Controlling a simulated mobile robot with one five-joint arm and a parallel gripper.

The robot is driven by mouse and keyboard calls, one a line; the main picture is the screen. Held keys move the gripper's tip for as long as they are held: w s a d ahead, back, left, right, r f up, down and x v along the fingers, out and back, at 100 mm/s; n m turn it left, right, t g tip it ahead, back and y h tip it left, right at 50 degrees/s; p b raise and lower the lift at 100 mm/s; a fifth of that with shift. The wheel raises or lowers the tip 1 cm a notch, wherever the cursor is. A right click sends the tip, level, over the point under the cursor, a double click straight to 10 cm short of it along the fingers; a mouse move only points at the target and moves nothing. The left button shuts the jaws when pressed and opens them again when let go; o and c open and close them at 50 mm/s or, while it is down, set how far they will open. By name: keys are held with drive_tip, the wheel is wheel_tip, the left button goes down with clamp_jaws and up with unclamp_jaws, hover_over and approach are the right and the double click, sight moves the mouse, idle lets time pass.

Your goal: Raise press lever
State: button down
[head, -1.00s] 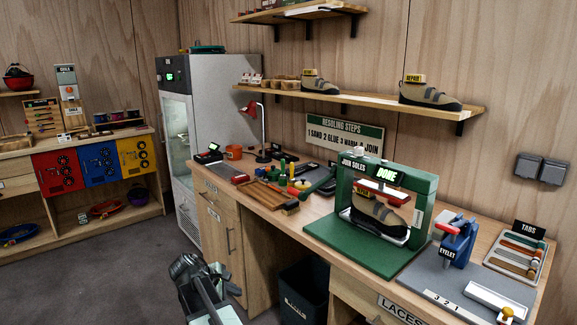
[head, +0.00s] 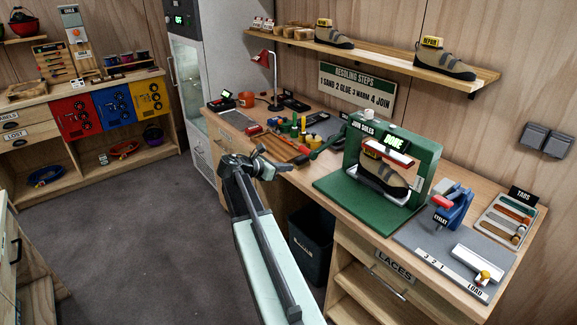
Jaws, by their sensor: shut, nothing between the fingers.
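The green press (head: 425,165), marked JOIN SOLES, stands on the workbench with its display lit DONE. A tan and dark shoe (head: 383,177) with a yellow tag sits inside the press, beneath a red pad (head: 388,151). My gripper (head: 272,167) is shut and empty, in front of the bench edge. In the picture it is left of the lever knob and apart from it.
Brushes, jars and a wooden tray lie on the bench left of the press. A blue eyelet tool (head: 455,207) and a tabs tray (head: 508,220) stand to its right. A dark bin (head: 311,245) is under the bench. Floor at left is clear.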

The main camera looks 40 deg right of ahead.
drive_tip(key=b+x, duration=0.3)
drive_tip(key=x, duration=0.5)
drive_tip(key=shift+a+f, duration=0.1)
drive_tip(key=shift+f, duration=0.1)
wheel_tip(320, 180, up, 5)
drive_tip(key=p, duration=0.4)
drive_tip(key=shift+f+p, duration=0.25)
drive_tip(key=shift+p, duration=0.05)
